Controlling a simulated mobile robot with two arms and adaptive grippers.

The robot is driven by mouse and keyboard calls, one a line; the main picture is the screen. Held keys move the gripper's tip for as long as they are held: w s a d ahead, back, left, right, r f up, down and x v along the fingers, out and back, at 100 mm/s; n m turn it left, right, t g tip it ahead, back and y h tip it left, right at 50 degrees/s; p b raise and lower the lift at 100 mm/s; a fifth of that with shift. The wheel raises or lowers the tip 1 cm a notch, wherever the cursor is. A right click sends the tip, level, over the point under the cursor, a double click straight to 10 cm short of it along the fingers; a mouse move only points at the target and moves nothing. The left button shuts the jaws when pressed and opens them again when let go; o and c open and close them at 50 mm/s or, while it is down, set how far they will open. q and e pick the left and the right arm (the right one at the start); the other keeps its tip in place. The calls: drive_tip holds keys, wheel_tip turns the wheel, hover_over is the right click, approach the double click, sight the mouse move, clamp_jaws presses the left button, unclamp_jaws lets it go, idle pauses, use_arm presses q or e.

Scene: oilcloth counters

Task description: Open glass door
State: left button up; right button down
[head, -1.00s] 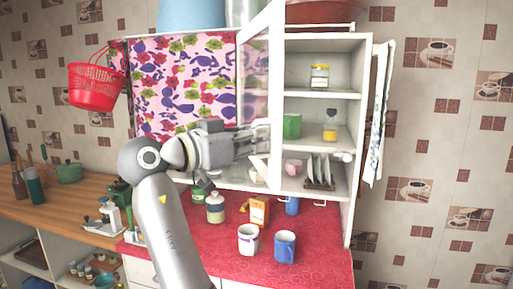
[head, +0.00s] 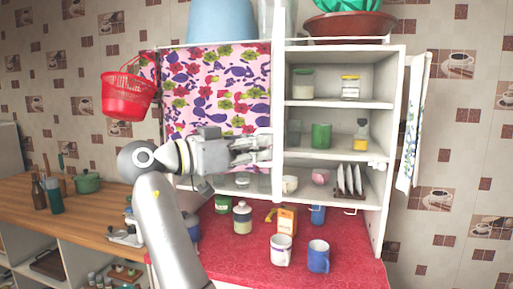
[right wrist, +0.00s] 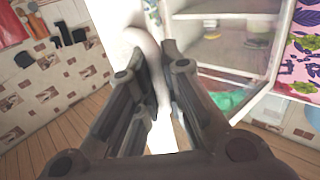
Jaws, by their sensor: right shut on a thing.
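The glass door (head: 278,100) of the white wall cabinet (head: 395,120) stands swung out and shows nearly edge-on in the head view, as a narrow white upright. The shelves to its right are open to view. My right gripper (head: 262,150) is at the door's lower half and is shut on it. In the right wrist view, the fingers (right wrist: 150,72) are around a white part of the door; whether it is handle or frame is unclear. My left gripper is not in view.
The shelves hold jars, a green mug (head: 321,136) and plates in a rack (head: 348,180). Below, a white mug (head: 281,249) and a blue mug (head: 318,256) stand on the red counter (head: 250,270). A flowered curtain (head: 215,90) covers the cabinet's left side. A red basket (head: 128,95) hangs left.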

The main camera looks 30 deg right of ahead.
drive_tip(key=c, duration=1.8)
unclamp_jaws()
drive_tip(key=shift+r, duration=0.1)
drive_tip(key=a, duration=1.2)
drive_tip(key=shift+w+a, duration=0.1)
drive_tip(key=shift+w, duration=0.05)
